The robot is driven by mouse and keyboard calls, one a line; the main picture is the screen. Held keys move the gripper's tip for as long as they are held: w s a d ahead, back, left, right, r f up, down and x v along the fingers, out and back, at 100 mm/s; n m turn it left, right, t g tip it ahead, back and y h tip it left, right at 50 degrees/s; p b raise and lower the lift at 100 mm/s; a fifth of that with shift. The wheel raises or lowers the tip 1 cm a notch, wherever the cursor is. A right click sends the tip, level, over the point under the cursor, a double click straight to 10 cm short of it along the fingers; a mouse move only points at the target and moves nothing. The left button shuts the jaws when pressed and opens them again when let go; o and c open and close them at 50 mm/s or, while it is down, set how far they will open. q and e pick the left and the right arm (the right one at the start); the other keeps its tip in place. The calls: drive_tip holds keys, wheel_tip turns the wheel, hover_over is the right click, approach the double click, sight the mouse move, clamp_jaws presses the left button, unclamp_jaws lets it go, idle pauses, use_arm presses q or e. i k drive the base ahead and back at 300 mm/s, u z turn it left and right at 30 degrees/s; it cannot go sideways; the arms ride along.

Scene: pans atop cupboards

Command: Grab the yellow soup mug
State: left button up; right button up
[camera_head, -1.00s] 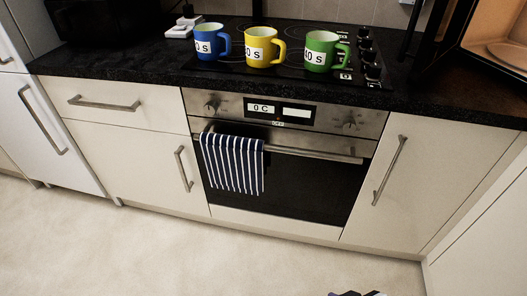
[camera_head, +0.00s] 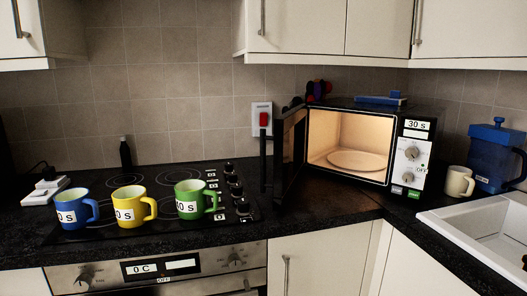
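The yellow soup mug (camera_head: 130,207) stands upright on the black hob near the counter's front edge. It has a white label ending in "0 S" and its handle points right. A blue mug (camera_head: 75,209) stands to its left and a green mug (camera_head: 191,201) to its right, with small gaps between them. Neither of my grippers shows in the head view.
The hob (camera_head: 160,181) lies on a black counter above the oven panel (camera_head: 155,267). A microwave (camera_head: 352,150) stands to the right with its door open. A cream mug (camera_head: 459,182), a blue jug (camera_head: 493,155) and a white sink (camera_head: 480,225) are further right.

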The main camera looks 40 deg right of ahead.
sight(130, 203)
drive_tip(key=u, duration=1.25)
drive_tip(key=i, duration=1.65)
drive_tip(key=z, duration=3.55)
